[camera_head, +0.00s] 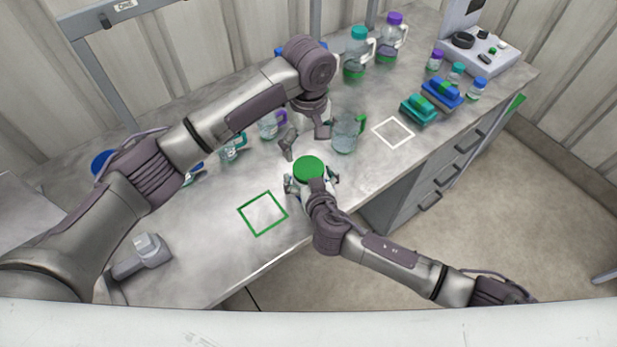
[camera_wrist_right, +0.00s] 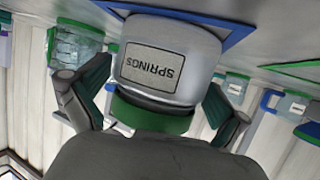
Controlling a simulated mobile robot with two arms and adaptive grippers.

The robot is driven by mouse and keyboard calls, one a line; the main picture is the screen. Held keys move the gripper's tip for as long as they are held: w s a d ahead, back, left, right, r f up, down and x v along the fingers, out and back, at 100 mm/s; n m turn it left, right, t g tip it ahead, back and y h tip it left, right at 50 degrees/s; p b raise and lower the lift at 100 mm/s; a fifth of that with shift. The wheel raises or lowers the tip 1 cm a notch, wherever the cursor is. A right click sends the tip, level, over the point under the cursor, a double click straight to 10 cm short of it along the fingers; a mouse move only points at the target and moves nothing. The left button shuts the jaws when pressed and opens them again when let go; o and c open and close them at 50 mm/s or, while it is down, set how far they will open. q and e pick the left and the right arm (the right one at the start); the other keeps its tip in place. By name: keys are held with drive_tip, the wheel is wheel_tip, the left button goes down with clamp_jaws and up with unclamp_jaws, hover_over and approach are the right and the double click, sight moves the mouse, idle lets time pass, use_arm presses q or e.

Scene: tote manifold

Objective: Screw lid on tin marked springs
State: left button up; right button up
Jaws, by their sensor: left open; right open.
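The tin marked SPRINGS (camera_wrist_right: 160,65) is pale, with a dark-framed label, and appears upside down in the right wrist view. The green lid (camera_head: 309,169) sits at the tin's mouth and also shows in the right wrist view (camera_wrist_right: 150,115). I cannot tell how tightly it is seated. My right gripper (camera_head: 311,182) is open, its fingers on either side of the tin and lid, with gaps visible in the wrist view (camera_wrist_right: 155,95). My left gripper (camera_head: 305,141) is open and empty, pointing down just behind and above the lid.
A clear jug with a green handle (camera_head: 346,133) stands close right of my left gripper. A green square outline (camera_head: 250,229) and a white one (camera_head: 393,146) mark empty bench. Bottles (camera_head: 357,55), racks (camera_head: 419,108) and a device (camera_head: 484,50) stand farther back. A blue outline (camera_wrist_right: 235,35) borders the tin.

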sight(309, 168)
drive_tip(key=c, duration=1.8)
clamp_jaws()
use_arm(q)
drive_tip(key=m, duration=0.4)
drive_tip(key=shift+m, duration=0.3)
drive_tip(key=m, duration=0.4)
drive_tip(key=shift+r, duration=0.1)
drive_tip(key=shift+f, duration=4)
